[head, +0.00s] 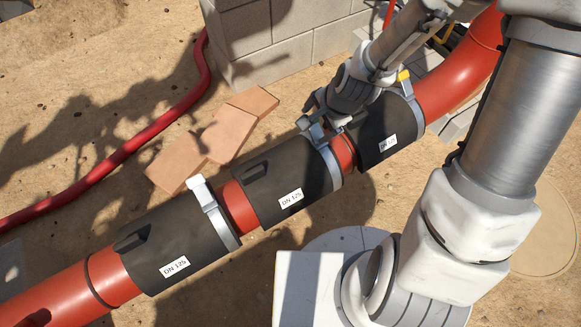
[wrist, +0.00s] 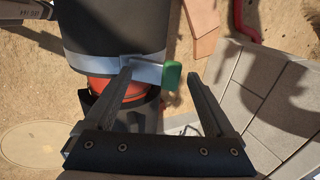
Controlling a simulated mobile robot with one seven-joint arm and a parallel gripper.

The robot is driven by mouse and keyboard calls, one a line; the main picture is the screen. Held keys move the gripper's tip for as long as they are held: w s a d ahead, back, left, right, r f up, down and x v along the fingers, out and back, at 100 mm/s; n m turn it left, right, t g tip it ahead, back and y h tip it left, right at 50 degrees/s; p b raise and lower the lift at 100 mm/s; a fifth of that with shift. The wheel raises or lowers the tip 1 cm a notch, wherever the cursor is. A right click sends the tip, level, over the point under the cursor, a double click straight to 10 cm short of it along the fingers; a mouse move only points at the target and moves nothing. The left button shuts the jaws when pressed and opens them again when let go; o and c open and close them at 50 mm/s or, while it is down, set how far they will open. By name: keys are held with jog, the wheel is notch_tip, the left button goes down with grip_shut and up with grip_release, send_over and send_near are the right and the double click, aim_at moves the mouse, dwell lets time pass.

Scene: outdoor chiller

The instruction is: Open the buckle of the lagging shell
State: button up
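Three black lagging shells sit in a row on a red pipe (head: 111,276) in the head view: a near one (head: 172,249), a middle one (head: 272,190) and a far one (head: 376,140). Each has a grey band with a buckle. The near buckle (head: 197,182) has a whitish tip and the far buckle (head: 403,76) a yellow one. My gripper (head: 318,108) is at the middle shell's buckle (head: 316,131). Contact is unclear.
A grey block wall (head: 285,45) stands behind the pipe, and also shows at right in the wrist view (wrist: 265,90). Terracotta slabs (head: 228,134) lie on the sand beside the pipe. A red hose (head: 125,150) runs across the left. Open sand lies around.

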jog(key=shift+o, duration=0.9)
jog(key=shift+w+r, duration=0.1)
jog(key=shift+r, duration=0.1)
jog(key=p+v, duration=0.6)
jog(key=v, duration=0.1)
jog(key=shift+p, duration=0.4)
jog(key=shift+r, duration=0.15)
